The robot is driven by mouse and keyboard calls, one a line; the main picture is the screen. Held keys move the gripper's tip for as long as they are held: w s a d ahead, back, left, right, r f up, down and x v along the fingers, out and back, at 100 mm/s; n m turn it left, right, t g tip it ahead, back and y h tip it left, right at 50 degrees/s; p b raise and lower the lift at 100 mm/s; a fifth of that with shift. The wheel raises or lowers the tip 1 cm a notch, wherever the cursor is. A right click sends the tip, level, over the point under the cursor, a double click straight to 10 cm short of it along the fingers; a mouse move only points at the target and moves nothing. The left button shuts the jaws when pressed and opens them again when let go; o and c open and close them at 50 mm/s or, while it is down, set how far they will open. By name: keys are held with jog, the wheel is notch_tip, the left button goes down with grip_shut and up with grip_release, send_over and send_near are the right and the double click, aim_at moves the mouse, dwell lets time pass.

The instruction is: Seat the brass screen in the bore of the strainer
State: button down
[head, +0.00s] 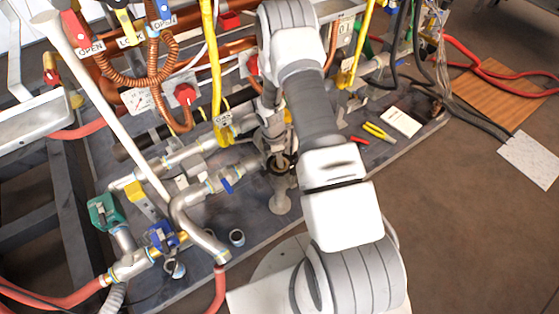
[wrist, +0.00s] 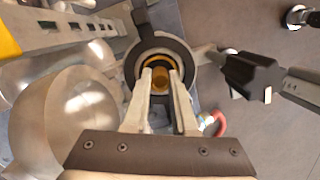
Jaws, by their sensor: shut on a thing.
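In the wrist view my gripper (wrist: 161,82) is shut on the brass screen (wrist: 160,77), a small golden cylinder between the fingertips.
A large rounded metal body (wrist: 62,125) is close on the left in the wrist view, and a black knob (wrist: 252,75) is on the right. In the head view, pipes with a blue-handled valve (head: 227,185) lie left of the strainer.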

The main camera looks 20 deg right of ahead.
jog(key=shift+f, duration=0.2)
jog(key=c, duration=0.7)
grip_release()
notch_tip(320, 180, up, 13)
jog(key=a+p, duration=0.2)
jog(key=p, duration=0.3)
notch_tip(320, 180, up, 15)
jog(key=m+t, duration=0.1)
jog(key=m, duration=0.3)
send_over(275, 165)
jog(key=s+a+r+m+t, duration=0.1)
jog(key=s+r+m, duration=0.1)
jog(key=r, duration=0.4)
jog(key=s+a+r+m+t, duration=0.1)
jog(key=s+r, duration=0.2)
jog(key=r, duration=0.3)
jog(key=s+a+r+m+t, duration=0.1)
jog(key=s+a+r+m, duration=0.1)
jog(key=s, duration=0.4)
jog(key=s+a+r+m+t+y, duration=0.1)
jog(key=s+a+r+m, duration=0.1)
jog(key=s+r+m, duration=0.2)
jog(key=s+a+r+m, duration=0.2)
jog(key=s+r, duration=0.4)
jog(key=s, duration=0.2)
jog(key=shift+s+r+m+t, duration=0.3)
jog(key=shift+s+m+t, duration=0.1)
